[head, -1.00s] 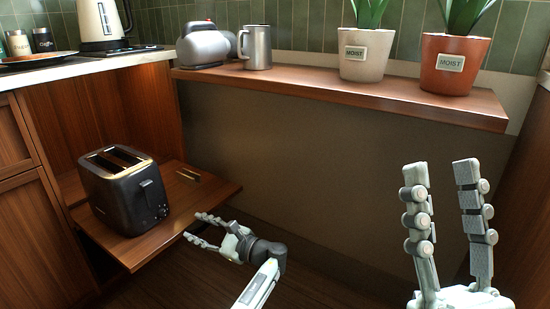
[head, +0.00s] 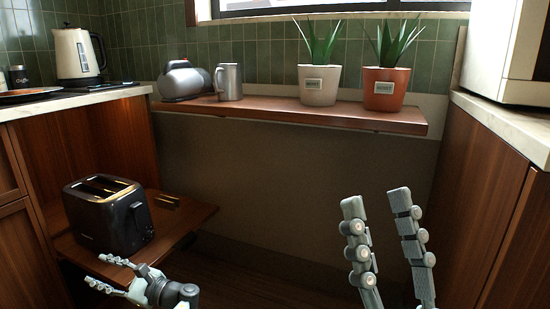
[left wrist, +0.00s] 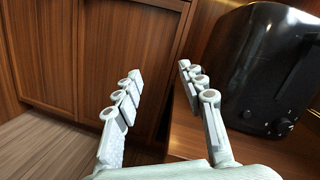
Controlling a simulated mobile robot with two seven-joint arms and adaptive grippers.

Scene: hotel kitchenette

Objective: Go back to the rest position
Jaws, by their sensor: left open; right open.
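My left gripper (head: 112,275) is open and empty at the lower left of the head view, in front of the black toaster and the low wooden board. In the left wrist view its two fingers (left wrist: 160,95) stand apart with nothing between them. My right gripper (head: 376,208) is open and empty at the lower right of the head view, fingers pointing up, in front of the grey panel below the shelf. Neither gripper holds anything.
The black toaster (head: 107,213) stands on a low wooden pull-out board (head: 180,232). A wooden shelf (head: 300,117) holds a metal mug (head: 229,82) and two potted plants. A kettle (head: 77,54) stands on the left counter. Right cabinets (head: 490,190) bound the space.

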